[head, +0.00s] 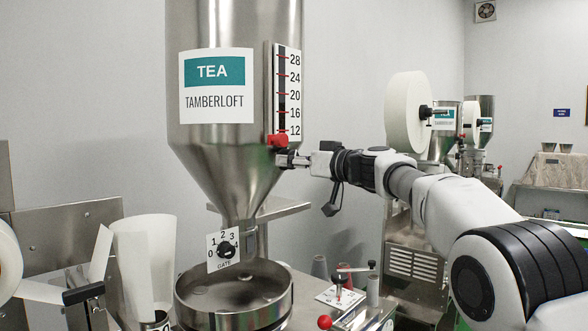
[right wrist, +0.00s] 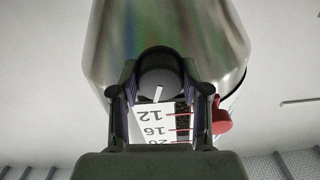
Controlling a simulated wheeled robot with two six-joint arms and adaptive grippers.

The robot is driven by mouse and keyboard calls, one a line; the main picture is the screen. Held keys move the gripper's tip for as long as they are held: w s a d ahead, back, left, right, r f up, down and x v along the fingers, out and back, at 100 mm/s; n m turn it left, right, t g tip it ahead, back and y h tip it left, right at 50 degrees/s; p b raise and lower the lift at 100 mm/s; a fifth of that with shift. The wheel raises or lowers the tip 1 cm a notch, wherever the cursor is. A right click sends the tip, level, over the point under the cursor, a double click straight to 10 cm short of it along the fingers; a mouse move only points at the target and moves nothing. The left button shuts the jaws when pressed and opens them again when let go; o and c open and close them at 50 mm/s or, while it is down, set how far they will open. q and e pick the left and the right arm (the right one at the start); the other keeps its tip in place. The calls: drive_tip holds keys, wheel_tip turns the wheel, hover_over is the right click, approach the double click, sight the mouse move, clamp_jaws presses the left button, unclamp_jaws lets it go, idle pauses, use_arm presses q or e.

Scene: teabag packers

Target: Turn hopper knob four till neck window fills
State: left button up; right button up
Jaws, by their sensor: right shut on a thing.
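The steel hopper (head: 235,135) carries a TEA TAMBERLOFT label and a vertical scale (head: 288,85) numbered 12 to 28, with a dark strip along it. A red marker (head: 278,140) sits near the 12; it also shows in the right wrist view (right wrist: 222,118). My right gripper (head: 290,159) is at the hopper just below the scale. In the right wrist view its fingers are shut on a dark round knob (right wrist: 160,72) with a white pointer line. I cannot make out a neck window.
A round steel pan (head: 235,312) stands under the hopper neck. A white paper tube (head: 145,255) is at left. A white paper roll (head: 408,110) and other hoppers stand behind my right arm.

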drive_tip(key=shift+r+m+b, duration=0.25)
drive_tip(key=shift+m+b, duration=0.1)
drive_tip(key=shift+m, duration=1.15)
drive_tip(key=o, duration=0.9)
drive_tip(key=shift+o, duration=1.2)
drive_tip(key=shift+f, duration=0.1)
drive_tip(key=v, duration=1.2)
